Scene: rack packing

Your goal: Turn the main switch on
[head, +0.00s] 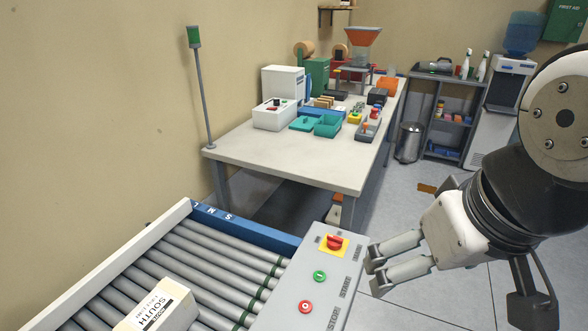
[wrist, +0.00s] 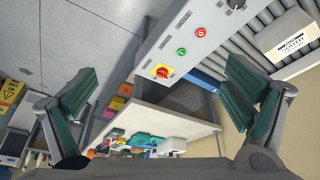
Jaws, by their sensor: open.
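The main switch (head: 334,243) is a red rotary knob on a yellow square plate, at the far end of the grey control panel (head: 297,277). In the wrist view the switch (wrist: 162,72) shows between my spread fingers, some way beyond them. Its marks are too small to read. Below it on the panel are a green button (head: 319,276) and a red button (head: 305,306). My gripper (head: 374,265) is open and empty, just right of the panel in the head view, apart from the switch.
A roller conveyor (head: 190,262) lies left of the panel, with a box (head: 160,308) marked SOUTH on it. A white worktable (head: 285,160) with bins and devices stands behind. A signal pole (head: 200,90) rises at its left corner. Floor to the right is mostly clear.

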